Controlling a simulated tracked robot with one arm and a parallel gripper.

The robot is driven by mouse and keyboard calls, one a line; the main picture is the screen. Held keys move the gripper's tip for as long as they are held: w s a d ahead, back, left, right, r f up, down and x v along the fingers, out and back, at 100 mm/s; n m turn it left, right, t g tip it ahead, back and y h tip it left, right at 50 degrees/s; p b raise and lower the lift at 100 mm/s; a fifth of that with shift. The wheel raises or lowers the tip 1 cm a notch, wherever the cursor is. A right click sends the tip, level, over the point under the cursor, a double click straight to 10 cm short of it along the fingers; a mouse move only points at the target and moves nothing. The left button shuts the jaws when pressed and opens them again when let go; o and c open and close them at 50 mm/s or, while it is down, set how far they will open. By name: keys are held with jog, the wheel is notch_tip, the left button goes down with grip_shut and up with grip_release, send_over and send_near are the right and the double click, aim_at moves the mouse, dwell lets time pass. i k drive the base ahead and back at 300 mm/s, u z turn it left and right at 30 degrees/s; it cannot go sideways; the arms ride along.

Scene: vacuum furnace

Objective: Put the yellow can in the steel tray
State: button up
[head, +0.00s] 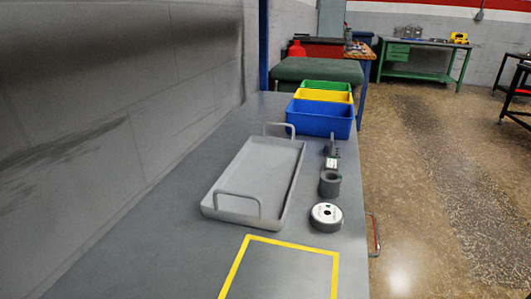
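The steel tray (215,205) is a long, shallow grey tray with a raised handle at each end. It lies on the grey bench top and looks empty. I see no yellow can on the bench in the head view. My gripper is not in view.
A white-topped round spool (326,217), a dark grey hollow cylinder (330,184) and a small dark device (332,158) stand along the tray's right side. Blue (321,121), yellow (323,97) and green bins (326,86) stand behind. A yellow tape outline (291,246) encloses bare bench in front.

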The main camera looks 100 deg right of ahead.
aim_at(271, 158)
jog(key=z, duration=0.2)
jog(key=k, duration=1.1)
jog(key=u, duration=0.1)
